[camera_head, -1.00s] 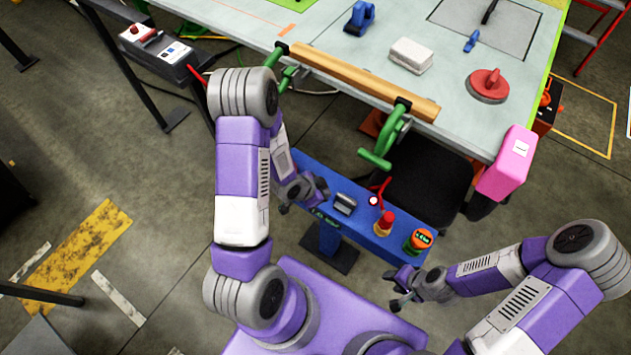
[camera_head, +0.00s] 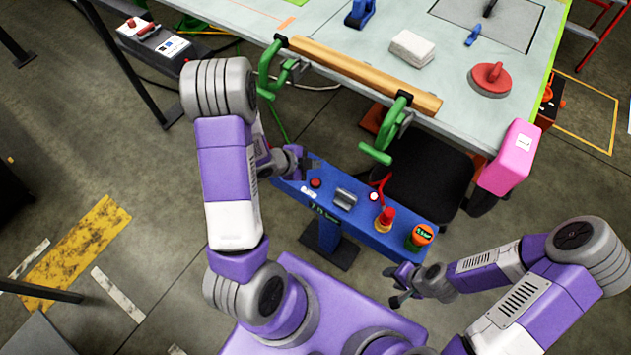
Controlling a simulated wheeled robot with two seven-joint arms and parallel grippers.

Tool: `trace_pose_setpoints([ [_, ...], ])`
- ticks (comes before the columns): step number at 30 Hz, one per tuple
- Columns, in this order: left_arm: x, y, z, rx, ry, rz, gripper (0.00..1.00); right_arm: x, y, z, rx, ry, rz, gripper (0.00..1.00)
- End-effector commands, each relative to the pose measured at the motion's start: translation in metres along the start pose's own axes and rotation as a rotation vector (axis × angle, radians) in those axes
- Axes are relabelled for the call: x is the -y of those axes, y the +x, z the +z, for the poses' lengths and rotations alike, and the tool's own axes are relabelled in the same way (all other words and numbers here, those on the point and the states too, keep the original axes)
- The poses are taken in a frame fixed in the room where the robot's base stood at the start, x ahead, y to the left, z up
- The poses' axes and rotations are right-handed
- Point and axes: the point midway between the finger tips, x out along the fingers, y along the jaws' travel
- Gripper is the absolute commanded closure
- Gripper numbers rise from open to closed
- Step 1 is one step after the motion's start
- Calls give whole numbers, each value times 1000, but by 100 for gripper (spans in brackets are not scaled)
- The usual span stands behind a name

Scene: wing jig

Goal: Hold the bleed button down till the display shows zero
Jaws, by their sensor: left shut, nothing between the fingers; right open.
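A blue console (camera_head: 290,190) stands on a post in front of me. A small dark red button (camera_head: 315,183) sits near its left end beside a white label (camera_head: 308,192); I cannot read whether it is the bleed button. A display (camera_head: 325,213) with small green characters is on the console's front edge, too small to read surely. My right gripper (camera_head: 393,288) is open, in front of the console's right end.
The console also carries a grey metal part (camera_head: 345,198), a round white-centred red button (camera_head: 374,197) and a red-topped knob (camera_head: 385,219). Behind it, green clamps (camera_head: 390,130) hold a wooden bar (camera_head: 365,75) on the table edge. A dark stool (camera_head: 430,175) stands close behind.

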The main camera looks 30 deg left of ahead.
Motion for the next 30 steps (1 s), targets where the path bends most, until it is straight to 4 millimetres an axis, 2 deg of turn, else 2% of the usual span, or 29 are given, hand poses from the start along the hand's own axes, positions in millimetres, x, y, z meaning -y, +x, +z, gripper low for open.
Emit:
trace_pose_setpoints([
  [15, -36, 50, 36, 1, -1, -1, 100, -22, 59, -2, 0, 0, 0, 58],
  [20, -40, 56, 40, 0, -1, -1, 100, -25, 66, -3, 0, 0, 0, 58],
  [30, -40, 55, 40, 0, -1, 0, 100, -24, 65, -3, 0, 0, 0, 58],
])
